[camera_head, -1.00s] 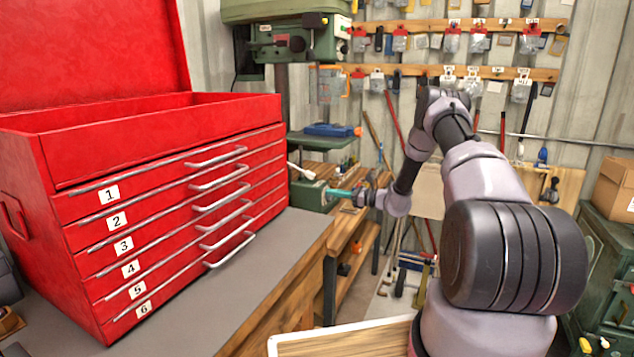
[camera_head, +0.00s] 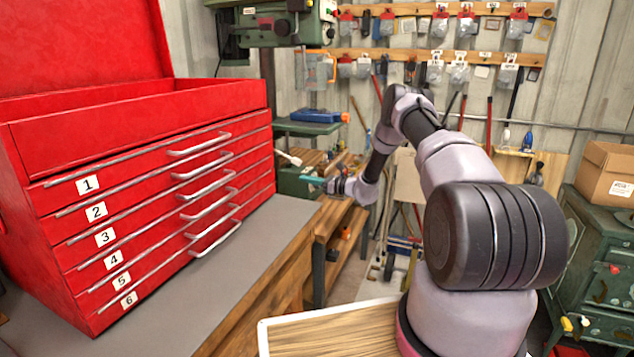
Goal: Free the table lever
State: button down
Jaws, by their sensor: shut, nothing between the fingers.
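The green drill press (camera_head: 275,22) stands behind the red tool chest, with its small table (camera_head: 305,127) on the column. A short lever with a pale handle (camera_head: 290,158) sticks out below that table, to the left; it may be the table lever, but I cannot tell whether it is locked. My gripper (camera_head: 314,181) has teal fingers and is shut and empty. In the picture it is just right of and below the pale handle, in front of the green base (camera_head: 294,185). I cannot tell whether the fingertips touch anything.
The red tool chest (camera_head: 150,140) with numbered drawers stands on a grey-topped bench (camera_head: 185,290) at left. A blue tool (camera_head: 318,115) lies on the press table. A wooden bench (camera_head: 345,215) is below my gripper. A cardboard box (camera_head: 606,172) sits at right.

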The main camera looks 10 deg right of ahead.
jog(key=shift+w+a+r, duration=0.15)
jog(key=shift+a+r, duration=0.1)
jog(key=shift+r, duration=0.4)
jog(key=shift+w+a+r, duration=0.2)
jog(key=shift+a+r, duration=0.05)
jog(key=shift+r, duration=0.35)
jog(key=shift+w+a+r, duration=0.15)
jog(key=shift+a+r, duration=0.1)
jog(key=shift+r, duration=0.4)
